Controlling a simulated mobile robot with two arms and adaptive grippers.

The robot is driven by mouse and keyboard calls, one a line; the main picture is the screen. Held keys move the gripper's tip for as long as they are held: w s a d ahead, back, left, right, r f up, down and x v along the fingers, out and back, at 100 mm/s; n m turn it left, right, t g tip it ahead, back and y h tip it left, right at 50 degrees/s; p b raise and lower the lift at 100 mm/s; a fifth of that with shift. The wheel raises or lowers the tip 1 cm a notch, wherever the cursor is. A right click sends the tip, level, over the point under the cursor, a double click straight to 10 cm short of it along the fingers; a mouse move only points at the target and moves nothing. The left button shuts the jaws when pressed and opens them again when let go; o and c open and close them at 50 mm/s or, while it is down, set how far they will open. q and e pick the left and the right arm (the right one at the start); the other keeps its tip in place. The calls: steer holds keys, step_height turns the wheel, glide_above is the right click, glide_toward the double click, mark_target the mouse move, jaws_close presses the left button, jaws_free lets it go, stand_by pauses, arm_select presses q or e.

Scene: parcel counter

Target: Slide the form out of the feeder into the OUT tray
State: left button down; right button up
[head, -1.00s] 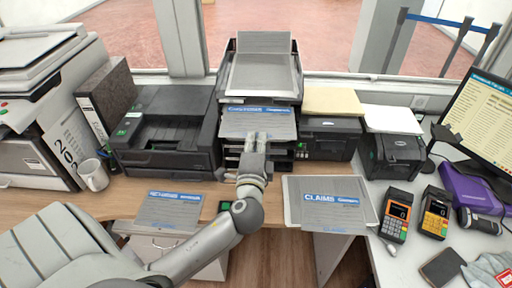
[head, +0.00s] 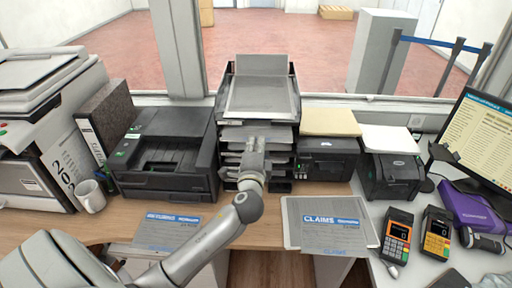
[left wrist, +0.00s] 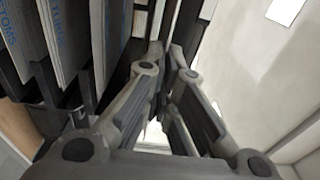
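A black tiered unit (head: 222,110) stands at the back centre, a grey sheet (head: 262,94) sloping on its top and more grey sheets in its lower slots. My left gripper (head: 255,143) is at the front of these slots, covering part of them. In the left wrist view its fingers (left wrist: 166,48) are drawn close together; no form shows clearly between them. Sheets with blue "TOMS" lettering (left wrist: 64,42) stand to their left. A grey CLAIMS form (head: 332,222) lies on a pale tray (head: 292,238) at front right. I cannot read an OUT label. My right gripper is not in view.
A form with a blue heading (head: 168,232) lies at front left beside my arm. Black printers (head: 165,150) flank the unit on the left and right (head: 328,158). A mug (head: 90,196), binder (head: 104,115), card terminals (head: 396,235) and monitor (head: 487,130) stand farther out.

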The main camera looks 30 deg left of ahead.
arm_select(q)
steer(key=c, duration=1.6)
jaws_free()
steer(key=shift+o, duration=0.2)
steer(key=shift+o, duration=0.6)
steer(key=shift+f, duration=0.15)
steer(key=shift+f+b, duration=0.9)
steer(key=shift+f, duration=0.05)
steer(key=shift+v, duration=2.25)
